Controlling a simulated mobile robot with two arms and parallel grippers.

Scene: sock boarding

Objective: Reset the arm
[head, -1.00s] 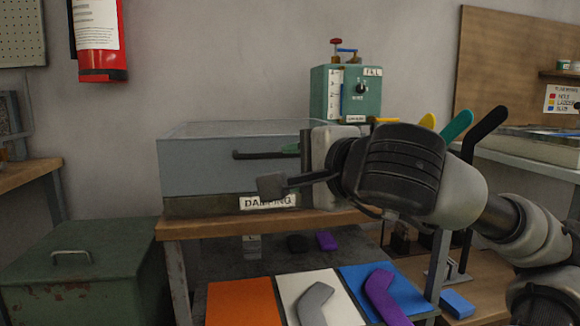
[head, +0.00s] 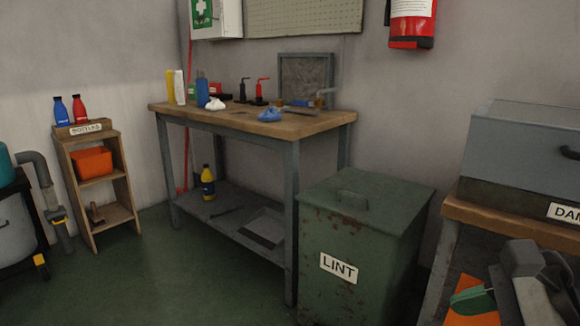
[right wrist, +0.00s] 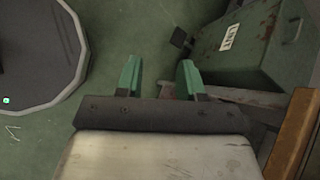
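My right gripper (right wrist: 158,78) is open in the right wrist view. Its two green-padded fingers stand apart with nothing between them, over the green floor. In the head view, part of the right gripper (head: 476,298) shows at the bottom right, low in front of the bench with the grey box and over an orange panel (head: 474,318). The rest of the arm is cut off by the frame. My left gripper is not in view.
The green LINT bin (head: 345,240) stands left of the right arm; it also shows in the right wrist view (right wrist: 240,50). The grey box (head: 520,150) sits on a wooden bench (head: 510,222). A worktable (head: 250,121) with bottles and a small shelf (head: 100,185) stand further left. Floor before them is clear.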

